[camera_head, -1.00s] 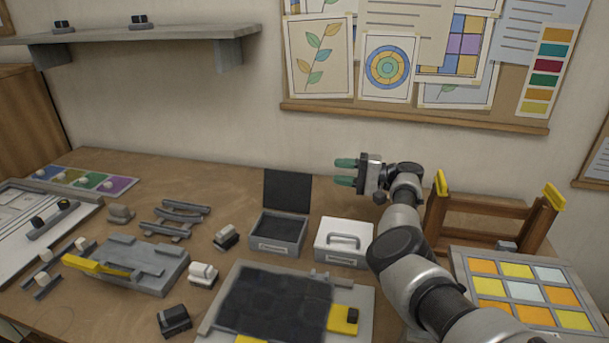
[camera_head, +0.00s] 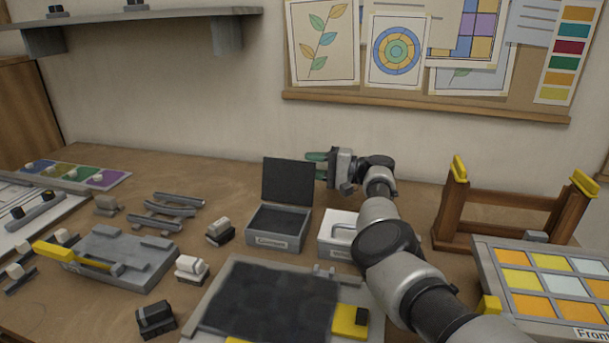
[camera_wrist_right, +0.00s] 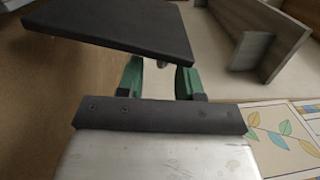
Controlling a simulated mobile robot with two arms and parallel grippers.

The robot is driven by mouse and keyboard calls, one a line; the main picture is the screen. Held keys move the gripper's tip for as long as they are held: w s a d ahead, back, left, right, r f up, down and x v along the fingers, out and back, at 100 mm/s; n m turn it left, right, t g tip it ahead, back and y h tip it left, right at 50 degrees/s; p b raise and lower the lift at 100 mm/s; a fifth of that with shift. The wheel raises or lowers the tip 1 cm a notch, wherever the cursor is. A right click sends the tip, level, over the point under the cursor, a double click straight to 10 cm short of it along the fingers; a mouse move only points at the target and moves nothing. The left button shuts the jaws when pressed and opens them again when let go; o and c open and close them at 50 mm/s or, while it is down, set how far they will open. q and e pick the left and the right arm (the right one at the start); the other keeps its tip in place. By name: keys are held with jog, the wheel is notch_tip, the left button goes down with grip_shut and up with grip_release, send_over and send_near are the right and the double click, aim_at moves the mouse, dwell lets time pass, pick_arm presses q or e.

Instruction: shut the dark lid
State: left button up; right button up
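The dark lid (camera_head: 287,180) stands raised, almost upright, at the back of a small grey box (camera_head: 279,242) with a label on its front. The box is open and its dark inside shows. My right gripper (camera_head: 317,170) is at the lid's right edge, its two green fingers apart and pointing left. In the right wrist view the lid (camera_wrist_right: 115,25) crosses the top, close to the fingers (camera_wrist_right: 158,75), and hides part of their tips. Nothing is between the fingers. I cannot tell whether they touch the lid. My left gripper is out of view.
A dark panel on a grey board (camera_head: 272,300) lies in front. A wooden rack (camera_head: 500,214) and a coloured pane frame (camera_head: 540,280) are at the right.

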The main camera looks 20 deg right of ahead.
jog(key=shift+b+x, duration=0.6)
jog(key=shift+x, duration=0.6)
jog(key=shift+c, duration=0.5)
grip_shut()
